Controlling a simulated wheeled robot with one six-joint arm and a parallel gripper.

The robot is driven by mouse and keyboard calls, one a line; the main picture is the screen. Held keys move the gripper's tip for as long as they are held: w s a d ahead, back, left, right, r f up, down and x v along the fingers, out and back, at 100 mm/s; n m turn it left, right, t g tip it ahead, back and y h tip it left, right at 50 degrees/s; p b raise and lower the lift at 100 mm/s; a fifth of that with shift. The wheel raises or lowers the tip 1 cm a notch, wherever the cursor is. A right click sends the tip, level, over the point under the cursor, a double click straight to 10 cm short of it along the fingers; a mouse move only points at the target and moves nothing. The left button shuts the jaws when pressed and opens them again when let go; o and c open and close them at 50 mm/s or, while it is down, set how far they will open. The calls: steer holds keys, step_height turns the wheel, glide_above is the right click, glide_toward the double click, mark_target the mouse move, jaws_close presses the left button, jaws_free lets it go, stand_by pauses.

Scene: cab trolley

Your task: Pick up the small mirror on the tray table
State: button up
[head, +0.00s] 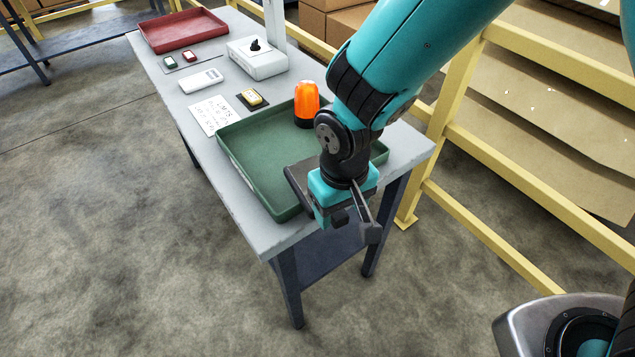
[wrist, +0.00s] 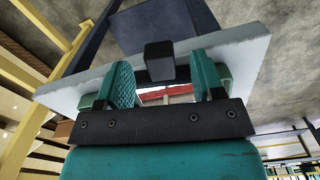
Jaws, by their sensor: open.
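My gripper (head: 343,215) is at the tray's near right corner, in front of the table's near edge, and covers part of that corner. In the wrist view my gripper (wrist: 163,85) shows two teal ridged fingers spread apart, with nothing seen held between them. A dark block (wrist: 160,62) shows between them; I cannot tell what it is.
An orange beacon (head: 306,104) stands in the green tray. Yellow railing (head: 490,232) runs right of the table. Floor left is clear.

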steer(key=shift+f, duration=0.85)
jaws_close()
steer(key=shift+r, duration=0.1)
